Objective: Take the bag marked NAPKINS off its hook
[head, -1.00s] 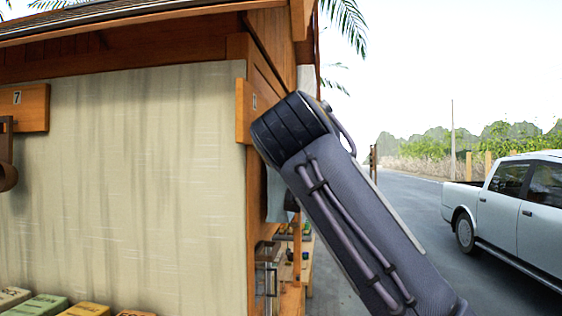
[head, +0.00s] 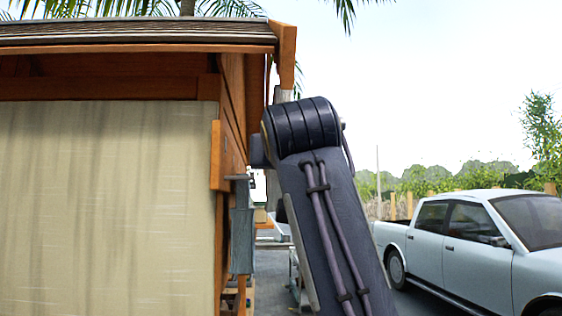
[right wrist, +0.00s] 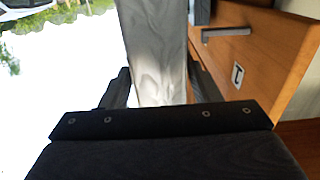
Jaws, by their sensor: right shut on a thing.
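In the right wrist view my right gripper (right wrist: 162,88) is shut on a pale grey, cloth-like bag (right wrist: 160,50). No lettering shows on the part in view, so I cannot read NAPKINS. A grey metal hook (right wrist: 226,33) sticks out from an orange wooden board (right wrist: 258,55), beside the held bag. Whether the held bag still hangs from a hook is not clear. In the head view a grey-blue bag (head: 242,242) hangs below a hook (head: 238,178) at the stall corner. My right forearm hides the right gripper there. My left gripper is out of view.
The stall's cream side panel (head: 100,200) fills the left, under a brown roof edge (head: 130,38). A small dark letter plate (right wrist: 237,75) sits on the board. A pale pickup truck (head: 470,240) stands on the road at the right.

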